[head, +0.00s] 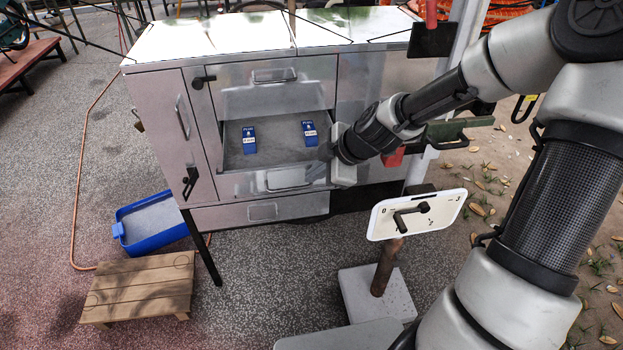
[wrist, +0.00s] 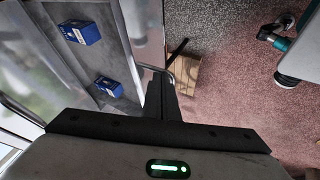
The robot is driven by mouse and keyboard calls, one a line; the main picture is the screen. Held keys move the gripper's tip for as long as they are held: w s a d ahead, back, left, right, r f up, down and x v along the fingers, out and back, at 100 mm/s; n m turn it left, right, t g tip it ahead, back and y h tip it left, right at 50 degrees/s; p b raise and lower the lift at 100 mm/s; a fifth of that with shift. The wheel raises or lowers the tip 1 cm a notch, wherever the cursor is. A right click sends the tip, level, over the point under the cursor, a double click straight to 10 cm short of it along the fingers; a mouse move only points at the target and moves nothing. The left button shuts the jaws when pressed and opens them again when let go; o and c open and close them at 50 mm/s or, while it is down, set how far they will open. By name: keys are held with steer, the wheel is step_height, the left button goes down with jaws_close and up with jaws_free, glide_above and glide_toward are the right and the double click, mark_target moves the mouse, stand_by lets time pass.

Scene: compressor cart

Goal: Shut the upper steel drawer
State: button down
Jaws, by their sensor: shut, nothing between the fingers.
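The steel cabinet (head: 165,110) has an open drawer (head: 235,160) pulled out below a closed front with its own bar handle (head: 275,76). Two blue boxes (head: 249,140) (head: 310,133) lie inside the open drawer; both also show in the wrist view (wrist: 80,32) (wrist: 109,91). The open drawer's front with its bar handle (head: 287,179) faces outward. My gripper (wrist: 163,85) is shut and empty, beside the outside of this front, near the handle (wrist: 173,66). Contact is unclear. In the head view my gripper's body is at the drawer's right end; its fingertips are hard to make out.
A lower front (head: 262,212) is flush beneath. A blue bin (head: 155,222) and wooden step (head: 140,288) stand at the left. A white panel with a black crank (head: 415,215) stands on a post at front right.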

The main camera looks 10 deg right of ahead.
steer(key=shift+w+a+f, duration=0.25)
steer(key=shift+w+f, duration=0.1)
steer(key=shift+f, duration=0.2)
